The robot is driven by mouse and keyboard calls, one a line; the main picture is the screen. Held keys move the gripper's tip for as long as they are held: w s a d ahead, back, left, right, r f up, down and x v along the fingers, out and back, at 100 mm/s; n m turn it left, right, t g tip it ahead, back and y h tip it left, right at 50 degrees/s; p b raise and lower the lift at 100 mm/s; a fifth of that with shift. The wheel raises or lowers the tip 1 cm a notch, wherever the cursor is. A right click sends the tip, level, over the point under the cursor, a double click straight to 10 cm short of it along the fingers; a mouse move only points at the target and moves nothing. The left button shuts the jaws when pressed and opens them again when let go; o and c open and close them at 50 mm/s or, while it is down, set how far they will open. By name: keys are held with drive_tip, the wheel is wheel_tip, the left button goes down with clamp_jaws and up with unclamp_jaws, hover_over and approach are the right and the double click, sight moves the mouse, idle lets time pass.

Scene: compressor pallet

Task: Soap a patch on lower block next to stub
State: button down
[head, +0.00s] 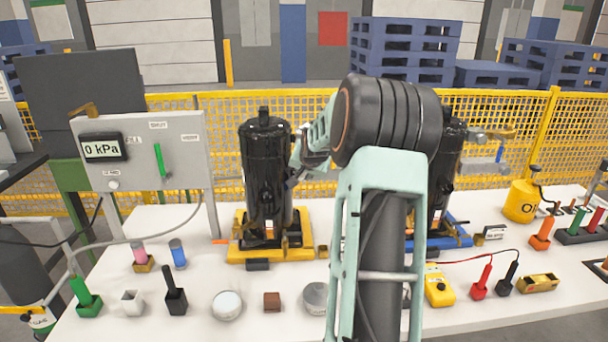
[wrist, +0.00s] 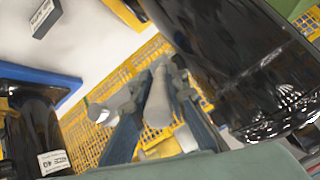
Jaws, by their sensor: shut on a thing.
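My gripper (head: 297,176) is beside the right side of the left black compressor (head: 266,165), with my arm reaching across the table. In the wrist view its two fingers (wrist: 158,108) are closed around a long pale grey thing (wrist: 157,100). I cannot tell whether this is the soap tool. The large black compressor body (wrist: 235,60) is close on the right in that view. Grey and brass block-like parts (head: 482,167) show right of the second compressor (head: 447,165); I cannot clearly make out the lower block or the stub, nor any soap patch.
The left compressor stands on a yellow pallet (head: 240,254), the other on a blue one (head: 460,240). A gauge panel reading 0 kPa (head: 190,152) stands at left. Small holders and dishes, including a white dish (head: 227,305), line the front. A yellow mesh fence (head: 180,102) runs behind.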

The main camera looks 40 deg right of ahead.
drive_tip(key=shift+s+d+p, duration=0.95)
drive_tip(key=shift+s+d, duration=0.85)
drive_tip(key=shift+d, duration=1.1)
drive_tip(key=shift+w+a+b, duration=0.45)
drive_tip(key=shift+w+a, duration=0.15)
drive_tip(key=shift+a, duration=0.35)
drive_tip(key=shift+w+a+b, duration=0.5)
drive_tip(key=shift+w+a, duration=0.15)
drive_tip(key=shift+a, duration=0.35)
drive_tip(key=shift+w+a+b, duration=0.45)
drive_tip(key=shift+w+a, duration=0.15)
drive_tip(key=shift+a, duration=0.35)
drive_tip(key=s+a+b, duration=0.3)
drive_tip(key=s, duration=0.2)
drive_tip(key=shift+s+a, duration=0.1)
drive_tip(key=shift+s, duration=0.15)
